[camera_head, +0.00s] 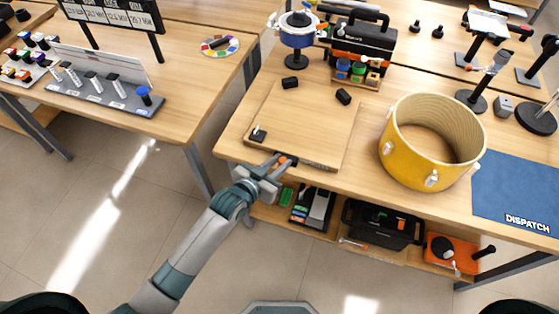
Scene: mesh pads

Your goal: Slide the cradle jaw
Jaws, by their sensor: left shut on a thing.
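The cradle is a flat square wooden board (312,122) on the workbench, left of the yellow drum shell. Small black blocks sit on it: two near its back edge (290,83) (343,96) and one at its front left corner (258,134). My left gripper (279,161) reaches in from below to the board's front edge. It is shut on the cradle jaw, a small dark piece with a touch of orange (291,160); the fingers hide most of it. My right gripper is not in view.
A yellow drum shell (407,160) stands right of the board, and a blue dispatch mat (518,190) lies further right. A blue and white device (297,30) stands behind the board. A shelf under the bench holds a black toolbox (383,223). The board's middle is clear.

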